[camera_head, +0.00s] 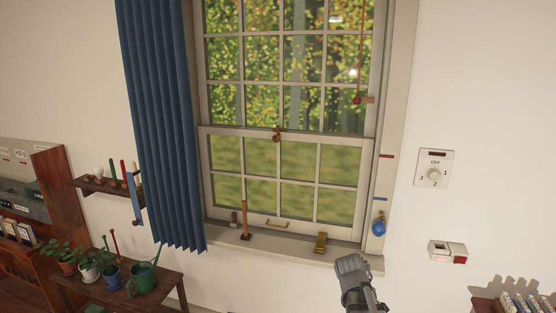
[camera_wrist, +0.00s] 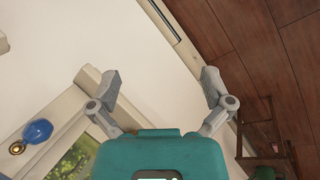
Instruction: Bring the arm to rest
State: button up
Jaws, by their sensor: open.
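My gripper (camera_head: 352,268) is in the lower middle right of the head view, in front of the wall just below the right end of the window sill. In the wrist view my gripper (camera_wrist: 160,84) has its two grey fingers spread wide, with nothing between them. White wall shows behind the gap. The arm behind the gripper is mostly out of the head view.
A sash window (camera_head: 283,170) with a blue curtain (camera_head: 165,130) stands behind. A blue knob (camera_head: 379,228) hangs at its right; it also shows in the wrist view (camera_wrist: 38,130). A plant table (camera_head: 150,291) is lower left. A dial (camera_head: 434,170) is on the right wall.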

jog(key=s+a+f+m+g+y+b, duration=0.1)
jog(key=s+a+f+m+y, duration=0.3)
jog(key=s+a, duration=0.5)
jog(key=m+b, duration=0.1)
jog(key=m, duration=0.1)
jog(key=shift+s+m, duration=0.25)
jog(key=shift+m, duration=0.05)
dwell(1.8)
